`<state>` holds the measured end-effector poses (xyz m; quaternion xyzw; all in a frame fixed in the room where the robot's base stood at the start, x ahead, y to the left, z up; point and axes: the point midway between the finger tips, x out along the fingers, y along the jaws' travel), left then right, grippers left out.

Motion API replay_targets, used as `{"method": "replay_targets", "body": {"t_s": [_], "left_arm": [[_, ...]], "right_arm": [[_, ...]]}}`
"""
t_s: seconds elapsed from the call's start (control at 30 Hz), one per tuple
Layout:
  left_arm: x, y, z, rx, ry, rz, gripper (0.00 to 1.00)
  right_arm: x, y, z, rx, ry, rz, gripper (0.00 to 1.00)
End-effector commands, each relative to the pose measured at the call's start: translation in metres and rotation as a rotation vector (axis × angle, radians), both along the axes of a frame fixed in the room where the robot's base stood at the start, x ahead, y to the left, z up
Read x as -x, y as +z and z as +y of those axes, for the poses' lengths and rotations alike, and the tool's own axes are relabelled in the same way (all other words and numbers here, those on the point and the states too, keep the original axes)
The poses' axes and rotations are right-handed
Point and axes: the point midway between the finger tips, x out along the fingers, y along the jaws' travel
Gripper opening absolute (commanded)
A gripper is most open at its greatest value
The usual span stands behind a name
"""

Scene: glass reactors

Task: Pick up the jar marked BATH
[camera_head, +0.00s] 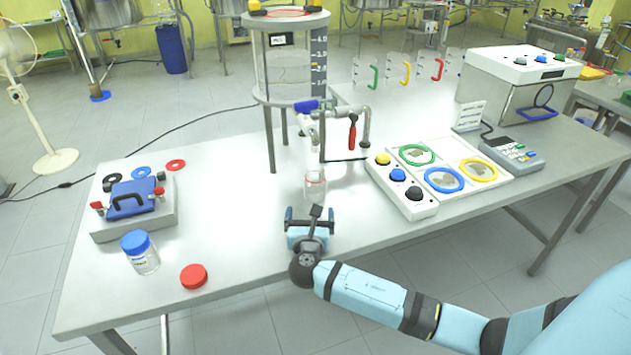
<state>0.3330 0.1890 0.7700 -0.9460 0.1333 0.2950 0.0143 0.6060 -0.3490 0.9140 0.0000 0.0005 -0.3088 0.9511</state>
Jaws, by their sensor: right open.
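A clear jar with a blue lid (140,253) stands upright at the front left of the table; its label is too small to read. A second clear jar (315,187), open with a reddish rim, stands near the table's middle under the reactor's outlet. I cannot tell from the lettering which jar is marked BATH. My right gripper (309,213) is open and seems empty, just in front of the open jar and apart from it, with its fingers spread left and right. My left gripper is out of view.
A red lid (193,276) lies right of the blue-lidded jar. A grey block with a blue clamp plate (132,198) stands behind them. The glass reactor (289,70) rises at the back. A button panel (400,187) and ring tray (445,170) lie right. The table's left-centre is clear.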

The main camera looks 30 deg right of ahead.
Motion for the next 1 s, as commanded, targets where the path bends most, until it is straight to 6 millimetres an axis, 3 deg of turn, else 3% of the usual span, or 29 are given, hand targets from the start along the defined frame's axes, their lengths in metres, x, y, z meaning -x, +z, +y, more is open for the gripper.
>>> {"method": "replay_targets", "body": {"t_s": [0.4, 0.63, 1.0], "left_arm": [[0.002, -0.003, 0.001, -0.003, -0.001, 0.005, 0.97], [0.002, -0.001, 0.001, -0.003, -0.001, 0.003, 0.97], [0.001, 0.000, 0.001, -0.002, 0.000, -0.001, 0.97]], "right_arm": [[-0.058, 0.001, -0.043, 0.003, -0.003, -0.002, 0.97], [-0.071, 0.001, -0.054, 0.001, -0.002, -0.001, 0.97], [-0.104, 0.001, -0.086, 0.001, -0.002, -0.001, 0.97]]}}
